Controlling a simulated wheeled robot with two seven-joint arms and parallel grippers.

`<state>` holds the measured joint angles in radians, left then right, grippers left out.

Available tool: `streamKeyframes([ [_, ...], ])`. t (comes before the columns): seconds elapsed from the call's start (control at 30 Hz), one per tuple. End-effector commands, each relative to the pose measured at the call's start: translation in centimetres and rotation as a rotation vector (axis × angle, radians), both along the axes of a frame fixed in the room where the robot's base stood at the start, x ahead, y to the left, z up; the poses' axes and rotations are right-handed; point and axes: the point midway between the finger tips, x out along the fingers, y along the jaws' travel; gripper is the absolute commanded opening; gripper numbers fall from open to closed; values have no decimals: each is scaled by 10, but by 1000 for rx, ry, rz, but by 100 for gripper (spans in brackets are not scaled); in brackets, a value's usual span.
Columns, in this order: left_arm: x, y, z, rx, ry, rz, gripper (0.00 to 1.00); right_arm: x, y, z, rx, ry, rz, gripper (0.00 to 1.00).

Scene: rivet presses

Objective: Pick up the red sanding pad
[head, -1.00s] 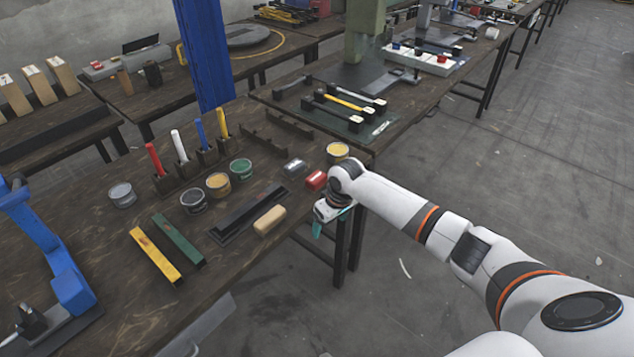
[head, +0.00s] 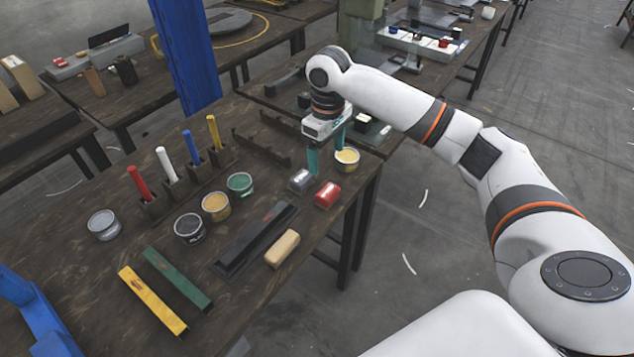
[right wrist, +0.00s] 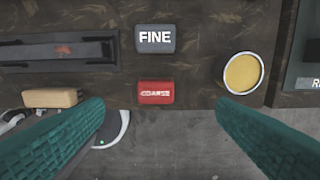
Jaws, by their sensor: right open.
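The red sanding pad (head: 328,195) is a small red block lying on the wooden bench near its right edge. In the right wrist view the red pad (right wrist: 156,93) carries white lettering that looks like "COARSE". A grey pad (head: 301,180) lies beside it; the grey pad (right wrist: 155,39) reads "FINE" in the right wrist view. My right gripper (head: 327,155) has teal fingers, points down, and is open and empty above the bench, close to the pads. In the right wrist view the red pad shows between the two fingers (right wrist: 158,112), not held. My left gripper is not in view.
A yellow tin (head: 347,160) stands to the right of the pads. A tan block (head: 282,249) and a long black tool (head: 256,240) lie to the left. Other tins and coloured sticks in holders stand further left. The bench edge is close to the red pad.

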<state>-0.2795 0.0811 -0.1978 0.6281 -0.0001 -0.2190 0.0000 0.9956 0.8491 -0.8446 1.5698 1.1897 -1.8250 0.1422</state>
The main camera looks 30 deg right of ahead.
Motion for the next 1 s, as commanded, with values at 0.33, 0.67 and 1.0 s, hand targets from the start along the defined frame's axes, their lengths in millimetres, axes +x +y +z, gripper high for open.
streamKeyframes([
  [0.33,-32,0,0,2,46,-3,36,-2,0,-56,-1,4,-1,80],
  [0.67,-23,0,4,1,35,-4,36,-9,1,-86,-1,4,0,80],
  [1.0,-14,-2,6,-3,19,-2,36,-12,1,-118,0,0,0,80],
])
